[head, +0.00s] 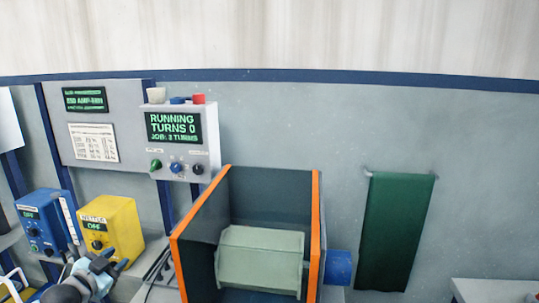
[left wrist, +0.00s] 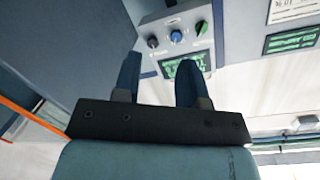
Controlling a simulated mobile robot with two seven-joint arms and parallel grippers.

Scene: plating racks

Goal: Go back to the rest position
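My left gripper (head: 97,264) is at the lower left of the head view, in front of the yellow box. In the left wrist view its two fingers (left wrist: 158,82) stand apart with nothing between them. Past them is the control box (left wrist: 178,30), seen tilted, with its knobs and green screen. In the head view the control box (head: 182,140) reads "RUNNING TURNS 0". My right gripper is not in view.
An orange-edged bin (head: 195,230) holds a pale green drum (head: 259,262). A blue box (head: 44,222) and a yellow box (head: 113,230) stand at the left, both reading "OFF". A dark green cloth (head: 395,230) hangs at the right. A pale table corner (head: 495,290) shows at lower right.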

